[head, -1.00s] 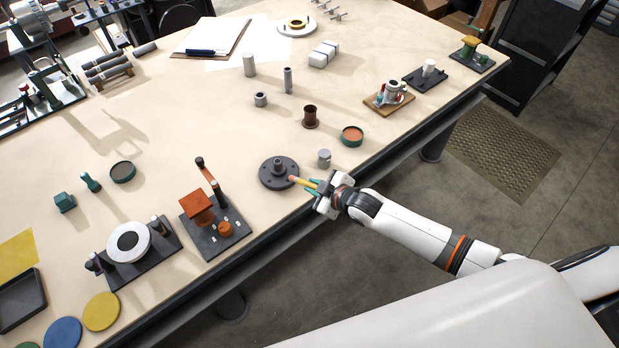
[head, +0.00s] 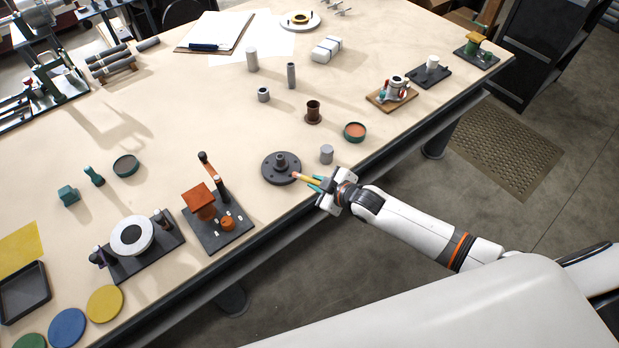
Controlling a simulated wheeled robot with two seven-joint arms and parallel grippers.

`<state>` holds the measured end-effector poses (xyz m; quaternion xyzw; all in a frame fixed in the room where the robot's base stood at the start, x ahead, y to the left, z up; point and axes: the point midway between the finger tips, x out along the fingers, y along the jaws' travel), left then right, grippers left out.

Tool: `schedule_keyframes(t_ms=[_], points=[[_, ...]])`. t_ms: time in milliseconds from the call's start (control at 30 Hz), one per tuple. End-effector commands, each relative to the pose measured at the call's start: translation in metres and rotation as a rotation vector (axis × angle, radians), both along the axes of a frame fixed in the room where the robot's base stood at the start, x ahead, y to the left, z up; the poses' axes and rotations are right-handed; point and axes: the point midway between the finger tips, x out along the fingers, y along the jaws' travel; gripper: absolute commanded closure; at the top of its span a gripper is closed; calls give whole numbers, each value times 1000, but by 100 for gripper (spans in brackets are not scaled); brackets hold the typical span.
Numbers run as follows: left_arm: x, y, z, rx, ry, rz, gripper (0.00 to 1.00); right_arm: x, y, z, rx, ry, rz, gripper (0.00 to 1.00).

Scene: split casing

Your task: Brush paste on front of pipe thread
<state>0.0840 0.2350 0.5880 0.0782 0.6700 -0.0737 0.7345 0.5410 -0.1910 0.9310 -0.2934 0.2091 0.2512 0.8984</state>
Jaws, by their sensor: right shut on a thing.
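A dark round flange with a short upright pipe stub (head: 281,162) at its centre stands near the table's front edge. My right gripper (head: 322,187) is shut on a brush (head: 305,179) with a yellowish handle and a reddish tip. The brush points left, its tip at the flange's right side, near the stub. I cannot tell whether the tip touches the thread or the flange. A round green tin with reddish-brown paste (head: 354,131) stands open to the upper right of the flange. My left gripper is not in view.
A small grey cylinder (head: 327,154) stands just right of the flange, close to my right gripper. A brown flanged bushing (head: 313,111) stands behind. An orange and black fixture (head: 217,217) is to the left.

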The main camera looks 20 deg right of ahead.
Motion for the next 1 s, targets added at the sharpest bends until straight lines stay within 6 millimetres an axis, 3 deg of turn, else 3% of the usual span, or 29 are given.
schedule_keyframes(t_ms=[600,1000], points=[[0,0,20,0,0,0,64,49,17,15,-69,152,-13,100],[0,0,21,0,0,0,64,57,21,16,-85,186,-14,100]])
